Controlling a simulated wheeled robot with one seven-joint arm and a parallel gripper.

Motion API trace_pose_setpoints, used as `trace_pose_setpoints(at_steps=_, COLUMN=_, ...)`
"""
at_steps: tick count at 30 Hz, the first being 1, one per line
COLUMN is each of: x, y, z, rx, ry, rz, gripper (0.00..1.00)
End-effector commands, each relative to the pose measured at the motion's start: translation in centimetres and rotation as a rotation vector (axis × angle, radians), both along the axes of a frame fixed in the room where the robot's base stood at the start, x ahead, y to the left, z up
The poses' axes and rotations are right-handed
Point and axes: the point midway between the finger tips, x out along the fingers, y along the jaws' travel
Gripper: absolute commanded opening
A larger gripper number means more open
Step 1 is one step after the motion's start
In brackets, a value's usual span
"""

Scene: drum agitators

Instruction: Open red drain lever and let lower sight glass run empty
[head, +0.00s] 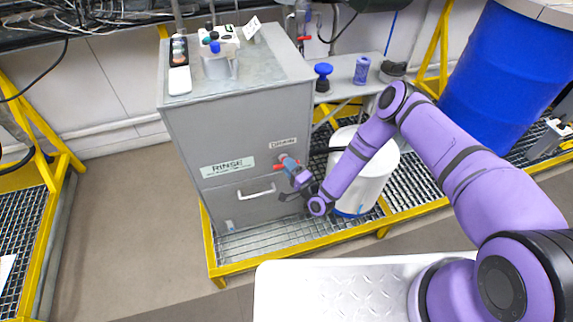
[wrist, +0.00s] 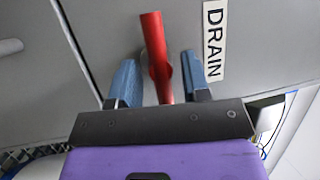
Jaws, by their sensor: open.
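The red drain lever (head: 279,167) is on the front of the grey rinse cabinet (head: 232,127), just below the DRAIN label (head: 283,142). In the wrist view the red lever (wrist: 154,45) stands between the two blue fingers of my gripper (wrist: 158,64). The fingers are open, with a gap on each side of the lever. In the head view my gripper (head: 290,169) is right at the lever and hides part of it. I cannot make out a lower sight glass in either view.
A white bucket (head: 360,190) stands on the yellow-edged grating (head: 262,240), right of the cabinet and close to my forearm. A drawer handle (head: 257,191) sits below the lever. A blue drum (head: 505,75) is at the right. Open floor (head: 120,215) lies left of the cabinet.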

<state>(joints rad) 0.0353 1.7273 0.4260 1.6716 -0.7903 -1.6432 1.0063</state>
Motion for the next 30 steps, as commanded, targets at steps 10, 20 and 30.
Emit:
trace_pose_setpoints(at_steps=10, x=1.01, y=0.84, z=0.27, rx=-0.001, ry=0.001, rz=0.0, gripper=0.43)
trace_pose_setpoints(at_steps=20, x=0.98, y=0.81, z=0.26, rx=0.0, ry=0.0, rz=0.0, gripper=0.0)
trace_pose_setpoints(at_steps=30, x=1.0, y=0.78, z=0.29, rx=-0.031, ry=-0.009, rz=0.0, gripper=0.0)
